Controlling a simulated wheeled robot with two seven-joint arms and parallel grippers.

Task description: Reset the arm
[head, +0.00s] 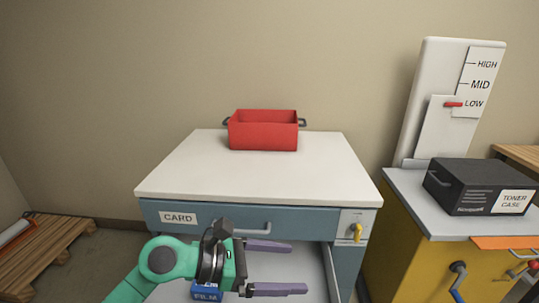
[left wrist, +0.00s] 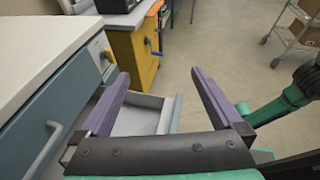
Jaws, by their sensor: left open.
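My left gripper (head: 298,268) has two purple fingers spread apart with nothing between them. It is in front of the desk's blue CARD drawer (head: 315,222), above an open lower drawer with a pale inside (head: 318,262). In the left wrist view the fingers of the left gripper (left wrist: 159,75) are also apart and empty, and the open drawer (left wrist: 140,118) shows beyond and between them. A blue box marked FILM (head: 207,291) is partly hidden under my left wrist. My right gripper is not seen; a green arm part of mine shows at the right of the left wrist view.
A red bin (head: 263,131) stands at the back of the white desktop (head: 210,170). A yellow key-like knob (head: 357,233) is beside the CARD drawer. At right, a yellow cabinet (head: 400,240) carries a black toner case (head: 470,184). A wheeled cart (left wrist: 298,35) stands apart; floor between is clear.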

